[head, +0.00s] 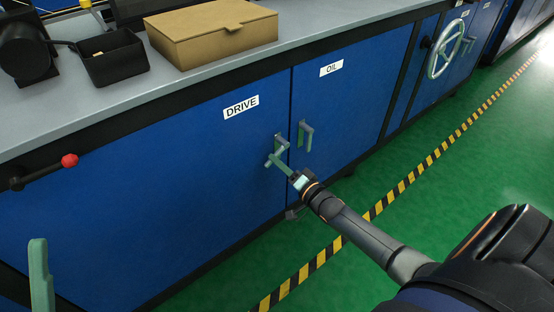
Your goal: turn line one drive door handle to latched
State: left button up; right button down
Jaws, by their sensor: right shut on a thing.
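The blue DRIVE door (215,165) is shut, with its white label at the upper right. Its grey-green handle (281,145) sits near the door's right edge. My right gripper (277,163) comes in from the lower right and is shut on this handle. The fingers cover the handle's lower part, so its exact angle is hard to tell.
The OIL door (340,100) beside it has a similar handle (306,135), close to my right gripper. A red-knobbed lever (68,161) sticks out at left. A cardboard box (212,32) and black bin (113,60) are on the counter.

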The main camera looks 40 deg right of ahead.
pick_arm(q)
jog(key=shift+f+b, duration=0.45)
jog(key=shift+f, duration=0.1)
pick_arm(e)
jog(key=shift+w+d+f+n, duration=0.1)
jog(key=shift+d+f+n, duration=0.55)
jog(key=shift+n, duration=1.4)
jog(key=shift+w+d+f+n, duration=0.1)
jog(key=shift+d+f+n, duration=0.2)
jog(key=shift+d+n, duration=1.2)
jog(key=shift+d+f+n, duration=0.25)
jog(key=shift+f+n, duration=0.2)
jog(key=shift+n, duration=2.1)
jog(key=c, duration=0.8)
grip_release()
pick_arm(q)
jog(key=shift+m, duration=0.4)
jog(key=r+p, duration=0.4)
jog(key=shift+a+r, duration=0.2)
jog(key=shift+r, duration=0.15)
pick_arm(e)
jog(key=s+d, duration=0.1)
jog(key=s, duration=1.1)
jog(key=shift+s, duration=0.25)
